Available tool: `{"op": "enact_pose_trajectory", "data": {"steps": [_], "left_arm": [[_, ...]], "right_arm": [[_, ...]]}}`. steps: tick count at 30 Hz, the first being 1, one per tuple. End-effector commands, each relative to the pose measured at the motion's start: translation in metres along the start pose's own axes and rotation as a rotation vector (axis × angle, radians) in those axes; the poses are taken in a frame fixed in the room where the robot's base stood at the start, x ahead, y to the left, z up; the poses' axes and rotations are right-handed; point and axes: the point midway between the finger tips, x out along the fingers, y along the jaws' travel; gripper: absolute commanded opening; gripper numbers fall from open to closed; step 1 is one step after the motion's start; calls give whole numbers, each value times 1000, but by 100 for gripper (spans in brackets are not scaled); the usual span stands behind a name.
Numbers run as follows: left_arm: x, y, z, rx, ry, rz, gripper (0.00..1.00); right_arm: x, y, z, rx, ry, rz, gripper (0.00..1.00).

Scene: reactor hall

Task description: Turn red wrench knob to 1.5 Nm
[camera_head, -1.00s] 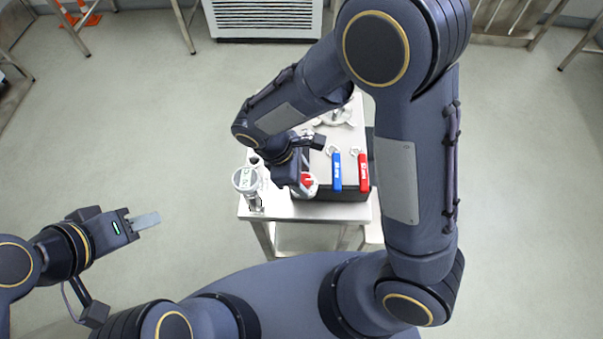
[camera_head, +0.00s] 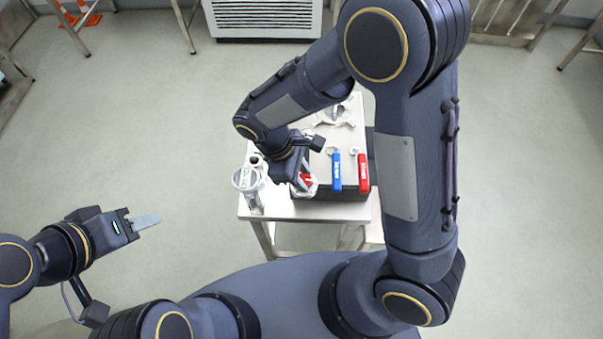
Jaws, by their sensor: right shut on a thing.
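The red knob (camera_head: 306,181) sits in a pale round surround at the front left of a dark box on the small table. My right gripper (camera_head: 301,184) reaches down over it from above and is shut on it, hiding much of the knob. A red-handled wrench (camera_head: 363,172) and a blue-handled wrench (camera_head: 336,172) lie on top of the box to the right. The torque scale is too small to read. My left gripper (camera_head: 145,222) is at the left, away from the table over the floor; its fingers look close together, but I cannot tell whether they meet.
A white and grey cylindrical device (camera_head: 247,182) stands on the table (camera_head: 285,210) left of the knob. A pale fitting (camera_head: 336,115) lies at the back.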

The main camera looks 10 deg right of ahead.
Motion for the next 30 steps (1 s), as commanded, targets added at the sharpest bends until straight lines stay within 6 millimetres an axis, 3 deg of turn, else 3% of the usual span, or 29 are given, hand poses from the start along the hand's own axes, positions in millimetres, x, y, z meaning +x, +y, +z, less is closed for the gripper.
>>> {"op": "enact_pose_trajectory", "data": {"steps": [18,30], "left_arm": [[0,0,0,0,0,0,38],[0,0,0,0,0,0,38]], "right_arm": [[0,4,1,523,1,-217,7],[0,5,2,752,2,-311,7]]}}
